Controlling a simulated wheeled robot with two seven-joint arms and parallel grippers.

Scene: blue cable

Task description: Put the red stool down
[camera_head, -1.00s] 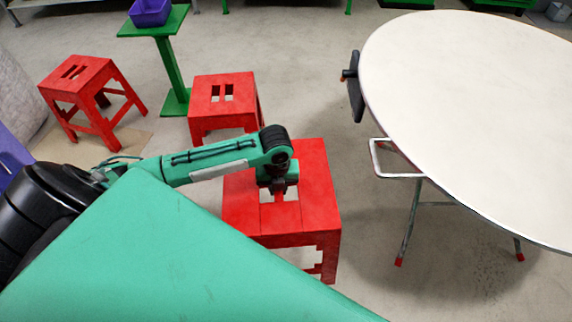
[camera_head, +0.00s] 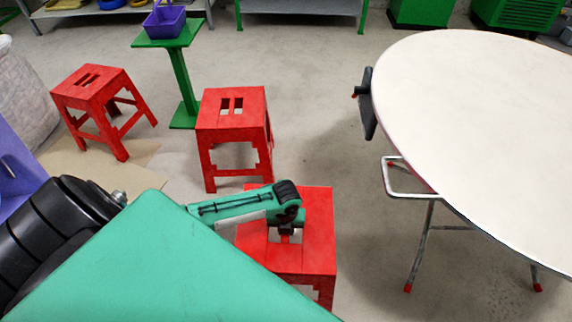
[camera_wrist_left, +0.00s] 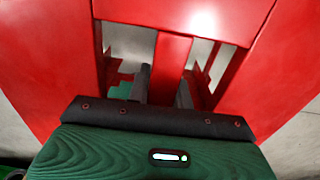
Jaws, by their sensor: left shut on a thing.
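A red stool (camera_head: 318,232) is held by my left gripper, low at the middle of the head view. My left gripper (camera_head: 285,237) comes down onto its seat from above, at the hand slots. In the left wrist view the fingers (camera_wrist_left: 165,88) reach into the slots on both sides of the red centre bar (camera_wrist_left: 172,62), shut on it. The seat looks roughly level. My arm hides the stool's near left side and its feet, so I cannot tell whether they touch the floor. My right gripper is not in view.
Another red stool (camera_head: 232,122) stands just behind the held one, and one more (camera_head: 95,90) stands further left. A green stand (camera_head: 180,80) carries a purple bin (camera_head: 165,20). A white round table (camera_head: 480,130) is at right. Bare floor (camera_head: 325,130) lies between the stools and table.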

